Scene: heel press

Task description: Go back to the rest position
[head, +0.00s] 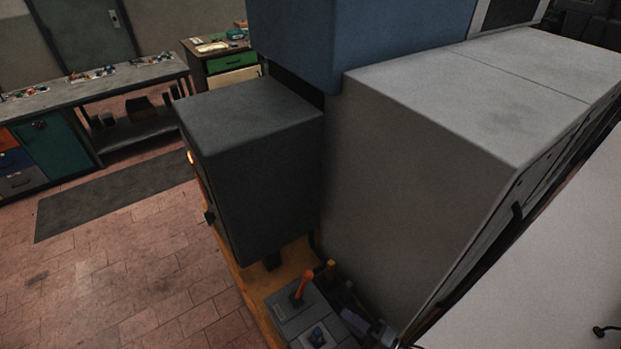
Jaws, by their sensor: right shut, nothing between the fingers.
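My right gripper (352,318) shows small and dark at the bottom edge, right of the middle, beside the control box (290,306). It is shut with nothing seen in it. Most of it is cut off or lost against the dark parts around it, and I cannot tell whether it touches the box. My left gripper is not in view.
A large grey machine housing (420,170) fills the right, beside a dark grey cabinet (250,150) and a blue block (360,40). A wooden ledge (262,285) runs under the cabinet. A workbench (100,83) stands at the back left.

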